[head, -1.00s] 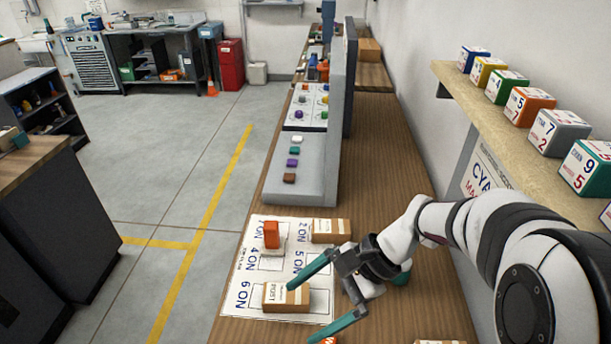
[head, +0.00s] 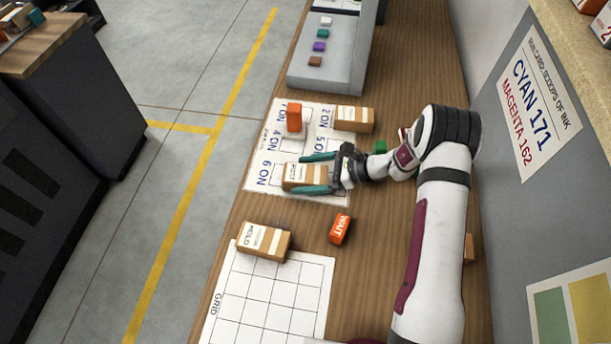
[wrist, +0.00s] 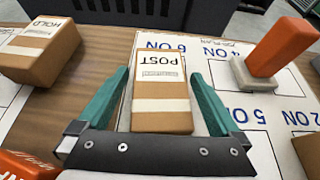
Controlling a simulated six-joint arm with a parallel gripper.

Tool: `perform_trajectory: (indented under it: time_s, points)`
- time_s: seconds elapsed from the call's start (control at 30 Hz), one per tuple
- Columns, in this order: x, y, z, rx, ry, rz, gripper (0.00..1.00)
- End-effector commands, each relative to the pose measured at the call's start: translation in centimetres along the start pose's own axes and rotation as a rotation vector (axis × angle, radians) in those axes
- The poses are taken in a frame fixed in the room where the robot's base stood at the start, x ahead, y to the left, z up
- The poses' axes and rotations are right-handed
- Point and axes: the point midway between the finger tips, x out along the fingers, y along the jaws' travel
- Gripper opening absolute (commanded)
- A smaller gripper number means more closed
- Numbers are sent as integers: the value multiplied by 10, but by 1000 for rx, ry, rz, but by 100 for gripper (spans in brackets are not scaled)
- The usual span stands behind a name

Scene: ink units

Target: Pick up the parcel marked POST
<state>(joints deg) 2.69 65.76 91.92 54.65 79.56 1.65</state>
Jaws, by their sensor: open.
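The parcel marked POST (head: 305,176) is a brown box with a white label and a pale band. It lies on the white numbered sheet (head: 265,155), over one of its marked places. My gripper (head: 310,173) is open, with one teal finger along each long side of the parcel. In the wrist view the POST parcel (wrist: 160,92) stands between the two fingers (wrist: 160,90), with a visible gap on each side. I cannot tell whether the fingers are low enough to overlap its sides.
A parcel marked HOLD (head: 263,240) lies at the edge of the grid sheet (head: 265,300).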

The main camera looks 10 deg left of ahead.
Motion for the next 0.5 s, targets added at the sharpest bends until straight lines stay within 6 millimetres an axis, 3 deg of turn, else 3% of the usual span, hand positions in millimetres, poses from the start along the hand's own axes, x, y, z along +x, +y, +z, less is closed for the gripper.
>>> perform_trajectory:
  time_s: [0.2, 0.5]
  points:
    - [2, 0, 0, 0, 1, -1, 100]
    - [2, 0, 0, 0, 1, 0, 48]
